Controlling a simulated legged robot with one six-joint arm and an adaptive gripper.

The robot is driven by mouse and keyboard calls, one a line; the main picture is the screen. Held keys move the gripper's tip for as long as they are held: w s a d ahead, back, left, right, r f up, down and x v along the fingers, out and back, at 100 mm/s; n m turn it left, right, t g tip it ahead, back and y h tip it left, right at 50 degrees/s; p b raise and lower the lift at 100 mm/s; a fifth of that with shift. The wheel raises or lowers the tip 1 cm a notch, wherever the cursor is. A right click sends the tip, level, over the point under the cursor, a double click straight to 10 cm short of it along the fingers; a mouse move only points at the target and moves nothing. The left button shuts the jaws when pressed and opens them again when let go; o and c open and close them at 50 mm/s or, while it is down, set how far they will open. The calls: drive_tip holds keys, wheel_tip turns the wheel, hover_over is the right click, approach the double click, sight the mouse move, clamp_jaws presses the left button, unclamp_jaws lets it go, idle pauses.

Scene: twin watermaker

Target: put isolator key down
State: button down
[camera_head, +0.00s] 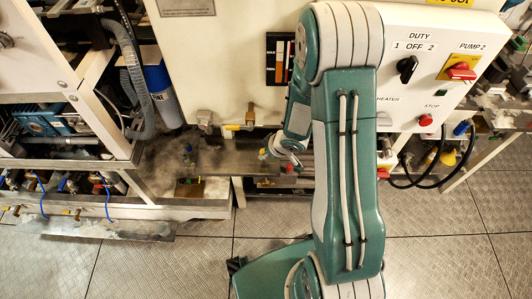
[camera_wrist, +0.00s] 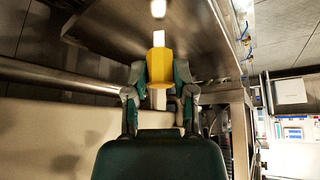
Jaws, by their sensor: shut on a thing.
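My gripper (camera_wrist: 159,80) is shut on the isolator key (camera_wrist: 158,64), which shows in the wrist view as a yellow block with a pale stem at its far end. One finger presses on each side of the yellow block. In the head view my gripper (camera_head: 288,151) is at the end of the green arm, over the metal ledge (camera_head: 225,164) in front of the cream panel. The key is too small there to make out surely. I cannot tell whether the key touches the ledge.
A control panel (camera_head: 425,75) with a black knob (camera_head: 406,69), a red-and-yellow switch (camera_head: 461,71) and a red stop button (camera_head: 425,120) stands at the right. A blue cylinder (camera_head: 157,83) and open rack stand at the left. The plate floor (camera_head: 165,265) in front is clear.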

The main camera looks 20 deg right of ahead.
drive_tip(key=shift+f, duration=0.3)
drive_tip(key=shift+f, duration=0.15)
drive_tip(key=shift+c, duration=2.2)
unclamp_jaws()
drive_tip(key=v, duration=1.2)
